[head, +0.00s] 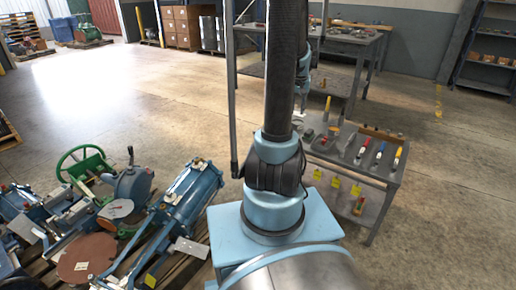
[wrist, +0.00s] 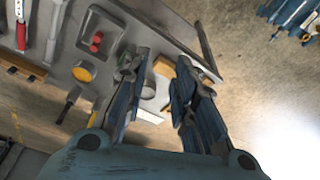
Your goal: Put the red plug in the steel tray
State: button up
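A small red plug (wrist: 97,42) lies inside a dark grey tray with a pale metal rim (wrist: 121,25), upper left of centre in the wrist view. I take this rimmed tray to be the steel tray, though its material is hard to tell. My gripper (wrist: 158,66) is open above the bench, its two dark blue fingers apart. The left finger is beside the tray's right side in the picture, and the red plug is outside the fingers. No held object shows between the fingertips. In the head view my arm hides much of the bench's left part.
Several hand tools lie on the grey bench (head: 340,166). Blue and green machinery (head: 88,166) crowds the floor at left. Open floor (head: 450,180) lies right.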

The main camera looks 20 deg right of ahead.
jog(key=s+a+r+n, duration=0.35)
jog(key=s+a, duration=0.75)
jog(key=a, duration=0.5)
jog(key=s+a+f+n, duration=0.1)
jog(key=s+a, duration=0.3)
jog(key=s, duration=0.4)
jog(key=s+a+f+n+y, duration=0.1)
jog(key=s+a+f, duration=0.2)
jog(key=s+a, duration=0.2)
jog(key=shift+s+a+f, duration=0.15)
jog(key=shift+s+f, duration=0.15)
jog(key=shift+s, duration=1.05)
jog(key=shift+w+f, duration=0.2)
jog(key=shift+w, duration=0.2)
